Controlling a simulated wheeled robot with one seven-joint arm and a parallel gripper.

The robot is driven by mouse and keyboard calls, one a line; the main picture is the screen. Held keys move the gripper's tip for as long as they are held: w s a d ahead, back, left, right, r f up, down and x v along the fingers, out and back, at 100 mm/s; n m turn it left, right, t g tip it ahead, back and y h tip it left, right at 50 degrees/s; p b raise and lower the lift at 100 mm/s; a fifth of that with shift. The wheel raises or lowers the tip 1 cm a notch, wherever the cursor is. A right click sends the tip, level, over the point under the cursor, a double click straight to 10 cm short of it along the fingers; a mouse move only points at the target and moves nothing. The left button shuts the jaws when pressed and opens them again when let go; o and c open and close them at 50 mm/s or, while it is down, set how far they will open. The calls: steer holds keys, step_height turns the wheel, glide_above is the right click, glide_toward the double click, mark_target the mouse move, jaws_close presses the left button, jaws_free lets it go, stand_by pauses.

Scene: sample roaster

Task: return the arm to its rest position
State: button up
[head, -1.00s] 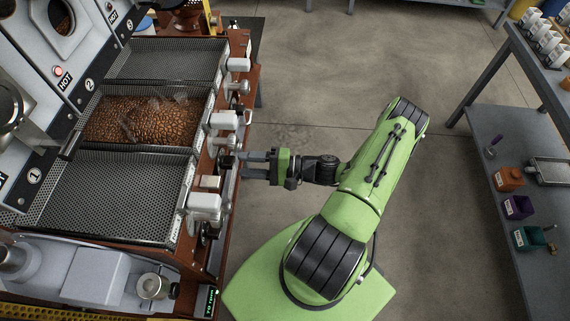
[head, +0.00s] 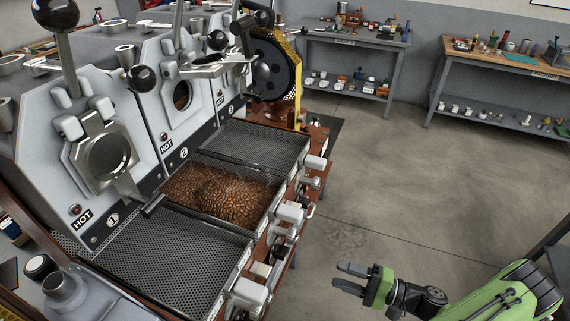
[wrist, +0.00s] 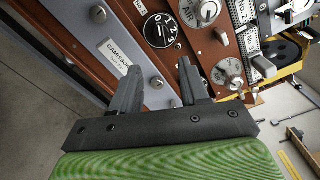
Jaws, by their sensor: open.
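My green arm (head: 510,296) comes in at the lower right of the head view. My gripper (head: 349,278) is open and empty, its dark fingers pointing left toward the roaster's front edge, with floor showing around them. In the wrist view my gripper (wrist: 158,90) shows two separated dark fingers with nothing between them. Beyond the fingers is the roaster's brown front panel (wrist: 143,25) with knobs and a dial; the gripper appears apart from it.
The roaster (head: 130,130) fills the left side, with mesh trays; the middle tray holds brown beans (head: 220,195). White handles (head: 290,212) stick out along its front. A grey bench (head: 350,65) and a wood-topped bench (head: 500,62) stand at the back. The floor (head: 400,170) between is clear.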

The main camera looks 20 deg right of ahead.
steer(key=w+a+r+n+g+h, duration=0.2)
steer(key=a+r+n+g+h, duration=0.55)
steer(key=r+n+g, duration=0.35)
steer(key=s+a+r+n+t+h, duration=0.1)
steer(key=s+a+r+t+h, duration=0.1)
steer(key=r, duration=0.5)
steer(key=s+a+r+n+t+h, duration=0.1)
steer(key=s+a+r+h, duration=0.2)
steer(key=s+r, duration=0.3)
steer(key=shift+s+a+r+n+t, duration=0.3)
steer(key=shift+s+a+r+t, duration=0.1)
steer(key=shift+a, duration=0.45)
steer(key=shift+w, duration=0.1)
